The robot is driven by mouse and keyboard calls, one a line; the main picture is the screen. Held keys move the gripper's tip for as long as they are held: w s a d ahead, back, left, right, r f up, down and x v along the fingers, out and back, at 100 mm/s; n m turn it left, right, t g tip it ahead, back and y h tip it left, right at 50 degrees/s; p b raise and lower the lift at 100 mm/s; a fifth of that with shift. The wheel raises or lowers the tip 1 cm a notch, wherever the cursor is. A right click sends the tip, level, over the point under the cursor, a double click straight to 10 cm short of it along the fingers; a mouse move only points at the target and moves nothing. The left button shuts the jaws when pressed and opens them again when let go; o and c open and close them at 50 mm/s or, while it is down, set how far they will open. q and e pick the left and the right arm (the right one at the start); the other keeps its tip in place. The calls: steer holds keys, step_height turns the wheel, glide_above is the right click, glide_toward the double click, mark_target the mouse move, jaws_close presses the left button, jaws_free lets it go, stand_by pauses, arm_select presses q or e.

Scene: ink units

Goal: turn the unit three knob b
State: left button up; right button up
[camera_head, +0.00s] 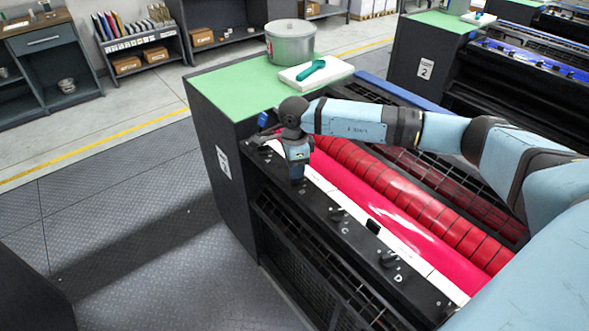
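The near press unit has a dark body, a green top (225,93), red rollers (400,205) and a number plate (223,162) seen too obliquely to read surely. Its black front rail (320,212) carries small knobs. Knob c (337,214) and knob d (388,259) show with white letters beside them. Another knob (258,141) sits at the rail's far left end. My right gripper (297,180) points down onto the rail between that knob and knob c. Knob b is hidden behind it. Its fingertips are too dark and small to read. My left gripper is out of view.
A metal pot (290,42) and a white board (316,74) with a teal tool (312,69) stand on the green top. My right arm spans the rollers. Unit 2 (425,68) stands behind. The floor at left is clear.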

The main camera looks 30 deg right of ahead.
steer(key=shift+f, duration=1.2)
jaws_close()
